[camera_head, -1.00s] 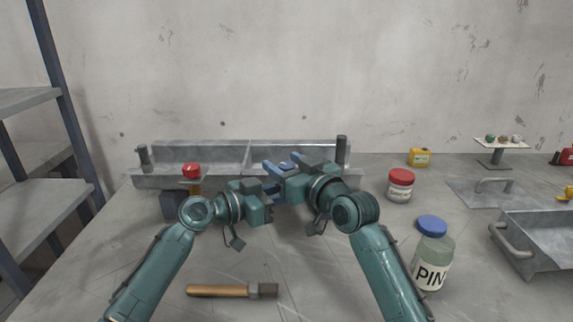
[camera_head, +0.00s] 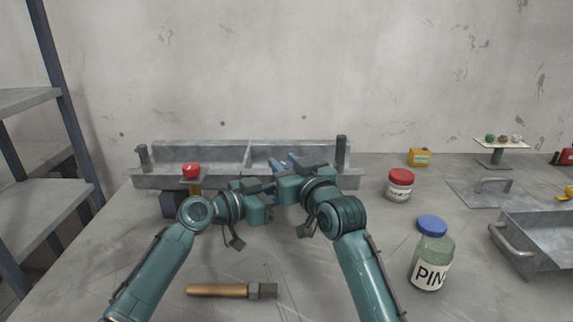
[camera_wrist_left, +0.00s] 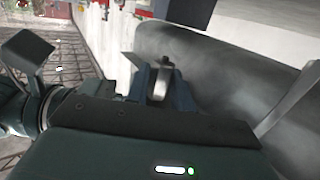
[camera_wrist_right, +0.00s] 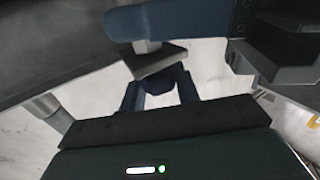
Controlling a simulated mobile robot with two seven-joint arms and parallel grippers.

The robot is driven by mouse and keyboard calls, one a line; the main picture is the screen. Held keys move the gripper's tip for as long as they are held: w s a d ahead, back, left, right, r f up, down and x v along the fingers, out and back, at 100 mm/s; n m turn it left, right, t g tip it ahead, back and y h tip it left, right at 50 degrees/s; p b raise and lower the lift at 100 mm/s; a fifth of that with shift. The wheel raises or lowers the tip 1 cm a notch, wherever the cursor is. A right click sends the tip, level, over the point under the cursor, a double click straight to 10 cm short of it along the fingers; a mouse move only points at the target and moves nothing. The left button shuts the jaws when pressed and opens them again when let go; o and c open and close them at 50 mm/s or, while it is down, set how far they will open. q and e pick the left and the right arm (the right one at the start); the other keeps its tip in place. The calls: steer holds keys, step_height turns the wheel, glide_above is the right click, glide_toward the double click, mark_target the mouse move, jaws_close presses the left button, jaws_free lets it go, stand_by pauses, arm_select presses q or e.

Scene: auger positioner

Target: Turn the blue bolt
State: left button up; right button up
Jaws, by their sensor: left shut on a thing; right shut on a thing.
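A long grey metal trough (camera_head: 200,155) lies along the back of the table, and both my grippers meet at its front, right of the middle. My right gripper (camera_head: 284,164) reaches over from the right; in the right wrist view its fingers (camera_wrist_right: 160,88) close on a dark blue piece, apparently the blue bolt (camera_wrist_right: 158,82), beside a grey plate. My left gripper (camera_head: 268,189) is just left of and below it. In the left wrist view its fingers (camera_wrist_left: 160,85) are shut on a light grey metal piece (camera_wrist_left: 161,78). The bolt is mostly hidden in the head view.
A red button (camera_head: 190,170) stands at the left front of the trough. A wooden-handled tool (camera_head: 225,290) lies in front. A red-lidded jar (camera_head: 399,185), a blue-lidded jar (camera_head: 431,262) and a metal tray (camera_head: 545,235) are on the right. The table between tool and arms is clear.

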mark_target(286, 164)
steer(key=shift+m+t+h, duration=0.5)
steer(key=shift+m+h, duration=0.2)
steer(key=shift+h, duration=0.3)
steer(key=o, duration=1)
steer(key=shift+c, duration=0.2)
steer(key=shift+r, duration=0.1)
step_height(286, 164, up, 10)
steer(key=shift+f, duration=0.1)
